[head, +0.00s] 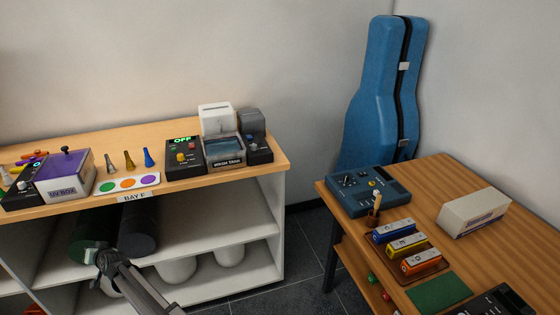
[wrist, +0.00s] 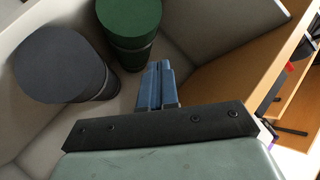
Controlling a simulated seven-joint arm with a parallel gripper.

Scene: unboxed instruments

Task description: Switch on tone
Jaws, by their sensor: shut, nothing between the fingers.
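No label reading "tone" is legible in either view. A black box with a green OFF display, a yellow knob and a red knob (head: 184,157) stands on the shelf top. Another dark box with a light switch (head: 20,192) stands at the far left, partly hidden. My gripper (wrist: 157,68) is shut and empty, its fingers together. In the head view it is low in front of the shelf unit, below the shelf top and apart from all the panels.
Green (wrist: 130,25) and dark grey (wrist: 62,65) cylinders lie in the shelf near my gripper. A purple-topped box (head: 65,175), a colour-dot card (head: 128,184) and small cones crowd the shelf top. A gap of floor separates shelf and table (head: 470,185). A blue case (head: 383,100) stands behind.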

